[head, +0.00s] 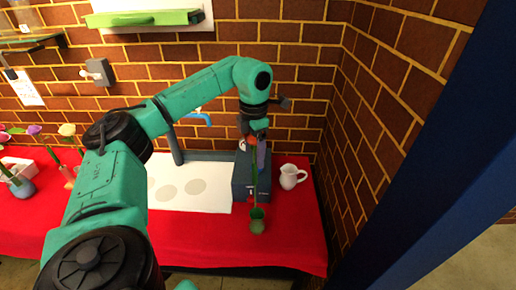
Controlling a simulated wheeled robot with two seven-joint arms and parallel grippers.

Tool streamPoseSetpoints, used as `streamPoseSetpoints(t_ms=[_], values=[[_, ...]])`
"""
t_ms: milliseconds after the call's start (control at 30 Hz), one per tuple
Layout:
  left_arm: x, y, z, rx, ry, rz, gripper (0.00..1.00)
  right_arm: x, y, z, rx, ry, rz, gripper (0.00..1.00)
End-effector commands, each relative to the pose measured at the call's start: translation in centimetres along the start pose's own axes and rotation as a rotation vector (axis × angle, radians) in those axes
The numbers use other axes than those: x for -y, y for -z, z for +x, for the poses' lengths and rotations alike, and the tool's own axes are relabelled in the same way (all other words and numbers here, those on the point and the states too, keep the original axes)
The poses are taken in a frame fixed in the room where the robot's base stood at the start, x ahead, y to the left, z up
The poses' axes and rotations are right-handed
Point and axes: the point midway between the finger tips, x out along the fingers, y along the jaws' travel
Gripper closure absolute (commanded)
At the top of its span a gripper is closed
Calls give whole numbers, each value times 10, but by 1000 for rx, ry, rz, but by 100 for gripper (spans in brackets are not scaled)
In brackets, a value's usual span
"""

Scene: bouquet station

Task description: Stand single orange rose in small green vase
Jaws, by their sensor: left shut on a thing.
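The small green vase (257,224) stands upright near the front edge of the red-covered table. My left gripper (256,136) is above and slightly behind it in the picture, pointing down and shut on the orange rose (251,141). The rose is roughly upright, bloom at the jaws, with its green stem (255,185) hanging down toward the vase. The stem's lower end meets the vase mouth in the picture; I cannot tell whether it is inside or just above or behind it. The fingers are small and partly hidden by the wrist. My right gripper is not in view.
A dark blue box (241,182) stands right behind the stem. A white pitcher (291,176) is to the right. A white mat (170,200) with grey circles lies left of the box. Several flowers in vases (20,187) stand at far left. A brick wall closes the back and right.

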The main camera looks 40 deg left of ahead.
Motion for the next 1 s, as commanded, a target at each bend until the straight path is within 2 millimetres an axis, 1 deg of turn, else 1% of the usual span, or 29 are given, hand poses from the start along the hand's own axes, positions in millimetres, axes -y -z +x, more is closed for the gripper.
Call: streamPoseSetpoints(t_ms=[33, 133, 167, 300, 400, 533, 733, 1000], values=[[0, 0, 9, 0, 0, 1, 79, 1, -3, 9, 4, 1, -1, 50], [0, 0, 18, 0, 0, 1, 79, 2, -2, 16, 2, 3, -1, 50], [0, 0, 20, 0, 0, 1, 79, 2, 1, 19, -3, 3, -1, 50], [0, 0, 32, 0, 0, 1, 79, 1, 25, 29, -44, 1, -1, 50], [0, 0, 40, -1, 0, 1, 79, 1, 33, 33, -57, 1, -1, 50], [0, 0, 51, 0, 0, 1, 79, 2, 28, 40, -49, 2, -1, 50], [0, 0, 69, -1, 0, 1, 79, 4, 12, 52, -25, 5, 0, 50], [0, 0, 92, 0, 0, 2, 79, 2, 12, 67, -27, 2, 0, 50]])
